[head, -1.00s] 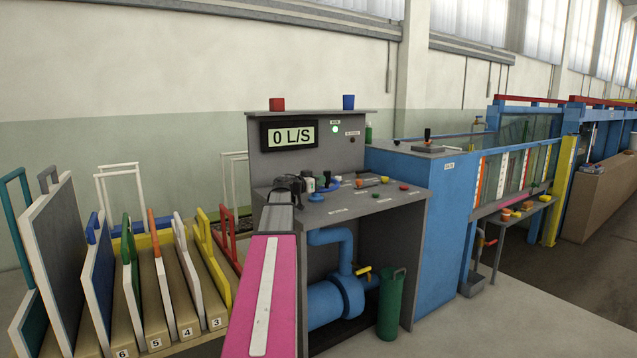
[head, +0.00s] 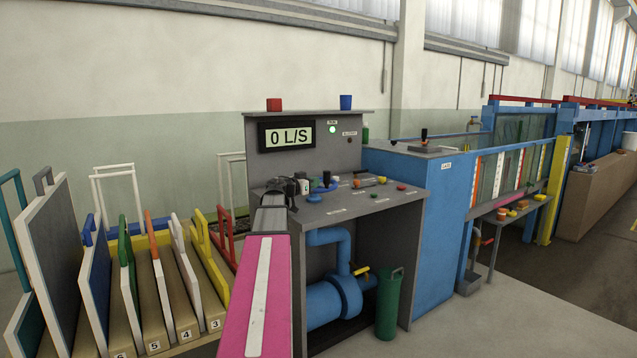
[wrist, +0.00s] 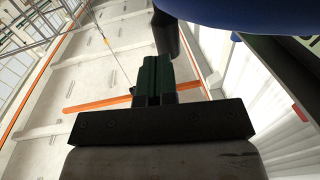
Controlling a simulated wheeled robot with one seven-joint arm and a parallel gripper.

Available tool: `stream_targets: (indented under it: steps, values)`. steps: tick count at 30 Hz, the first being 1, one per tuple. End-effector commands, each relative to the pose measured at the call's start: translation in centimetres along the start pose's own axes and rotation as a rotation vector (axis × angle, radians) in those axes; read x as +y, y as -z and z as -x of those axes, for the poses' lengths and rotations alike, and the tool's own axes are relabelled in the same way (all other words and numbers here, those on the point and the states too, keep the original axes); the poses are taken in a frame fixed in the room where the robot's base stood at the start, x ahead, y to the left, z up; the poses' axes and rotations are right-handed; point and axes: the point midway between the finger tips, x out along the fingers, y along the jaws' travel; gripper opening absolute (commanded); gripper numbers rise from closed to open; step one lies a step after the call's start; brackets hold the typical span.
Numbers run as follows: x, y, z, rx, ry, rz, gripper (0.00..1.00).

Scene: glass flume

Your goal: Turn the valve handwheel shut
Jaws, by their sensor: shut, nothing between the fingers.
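The blue handwheel (head: 324,188) lies on the grey sloping console top, with a dark knob standing up at it. My gripper (head: 301,184) is at the end of my pink arm, just left of the handwheel, and looks small and dark there. In the wrist view my gripper's dark green fingers (wrist: 152,82) are together with nothing between them. A large blue curved surface (wrist: 235,15), probably the handwheel, fills the top right close to the fingers. A dark upright piece stands just beyond the fingertips. I cannot tell whether they touch.
Red and yellow knobs (head: 381,180) sit right of the handwheel. A rack of panels (head: 130,290) stands left.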

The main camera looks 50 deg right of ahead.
Motion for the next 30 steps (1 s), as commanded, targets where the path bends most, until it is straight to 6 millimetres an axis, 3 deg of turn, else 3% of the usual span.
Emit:
stream_targets:
  steps: [1,6,13,19,30]
  values:
    - [0.3,-0.1,1.5,0.000,0.003,0.000,0.00]
    - [0.6,-0.1,5.2,-0.001,0.004,0.000,0.00]
    - [0.8,-0.1,8.8,-0.001,0.004,0.000,0.00]
    - [0.8,-0.1,10.0,-0.001,0.003,-0.001,0.00]
    - [0.8,-0.1,10.1,-0.002,0.003,-0.001,0.00]
